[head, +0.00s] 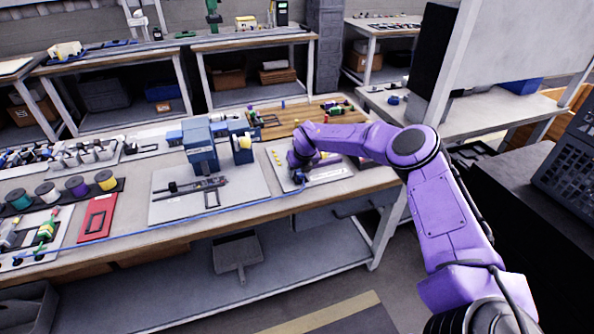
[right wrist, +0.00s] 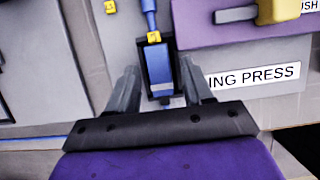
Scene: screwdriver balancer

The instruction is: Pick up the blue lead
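My right gripper (right wrist: 158,68) is open in the right wrist view. Its two grey fingers stand either side of a blue piece with a yellow band (right wrist: 160,72), with gaps on both sides. A blue stem runs up from this piece; I cannot tell for sure that it is the blue lead. In the head view my right gripper (head: 300,176) is low over a light board at the front of the bench, and its fingers are mostly hidden. A thin blue line (head: 235,208) runs along the bench's front edge. My left gripper is not in view.
A purple plate (right wrist: 235,30) with a yellow part and a label reading "ING PRESS" (right wrist: 253,76) lie right of the fingers. A blue machine (head: 200,148) stands left of my arm. Spools (head: 77,186) and a red plate (head: 97,217) are farther left.

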